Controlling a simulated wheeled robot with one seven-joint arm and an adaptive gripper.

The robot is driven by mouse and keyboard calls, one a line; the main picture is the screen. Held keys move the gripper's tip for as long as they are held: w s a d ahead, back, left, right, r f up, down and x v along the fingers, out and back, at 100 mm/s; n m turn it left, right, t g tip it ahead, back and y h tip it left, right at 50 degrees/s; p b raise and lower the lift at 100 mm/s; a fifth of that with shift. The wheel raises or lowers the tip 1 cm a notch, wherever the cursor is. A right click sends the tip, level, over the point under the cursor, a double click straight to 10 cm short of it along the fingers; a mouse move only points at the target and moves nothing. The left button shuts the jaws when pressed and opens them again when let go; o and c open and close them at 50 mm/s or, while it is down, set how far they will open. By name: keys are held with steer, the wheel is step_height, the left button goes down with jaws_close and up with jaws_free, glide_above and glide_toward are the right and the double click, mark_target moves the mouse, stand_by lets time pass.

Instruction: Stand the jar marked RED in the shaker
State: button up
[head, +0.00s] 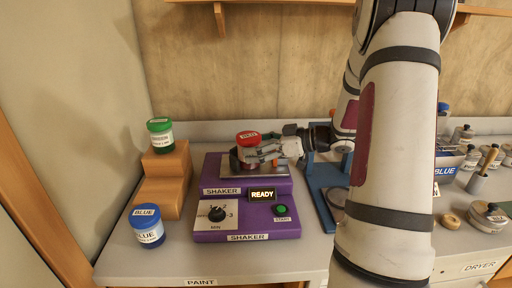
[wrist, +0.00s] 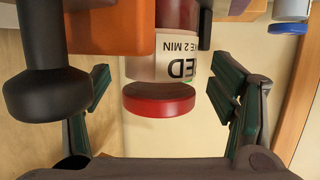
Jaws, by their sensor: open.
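The RED jar (head: 248,137) has a red lid and stands at the back of the purple shaker (head: 208,234), whose display reads READY. In the wrist view the picture is inverted: the jar's red lid (wrist: 158,99) and white label with "ED" and "2 MIN" show between my open fingers. My gripper (head: 252,154) is at the jar from the right, with gaps between the fingers and the lid in the wrist view (wrist: 162,88). My fingers hide the jar's lower part in the head view, so I cannot tell how it sits in the shaker.
A BLUE jar (head: 148,228) stands left of the shaker. A green-lidded jar (head: 160,134) stands on an orange stepped block (head: 168,181). A blue stand (head: 325,184) is right of the shaker. My arm covers the middle right; weights and tools crowd the far right.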

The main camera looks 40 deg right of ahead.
steer(key=p+v, duration=0.1)
steer(key=v, duration=1)
steer(key=w+r+h, duration=0.1)
steer(key=w, duration=0.1)
steer(key=w+r+h, duration=0.1)
steer(key=w+r+t+h, duration=0.1)
steer(key=w+r+h, duration=0.1)
steer(key=shift+w+r, duration=0.1)
steer(key=shift+w, duration=0.2)
steer(key=a+r+m+g+h, duration=0.1)
steer(key=a+r+m+h, duration=0.35)
steer(key=r+h, duration=0.5)
steer(key=s+a+f+m+g+y, duration=0.1)
steer(key=s+a+f+g, duration=0.3)
steer(key=s+a, duration=0.7)
steer(key=s+a+f+m+g+y, duration=0.1)
steer(key=s+a+f+g+y, duration=0.3)
steer(key=s+a, duration=0.8)
steer(key=s, duration=0.2)
steer(key=shift+s, duration=0.3)
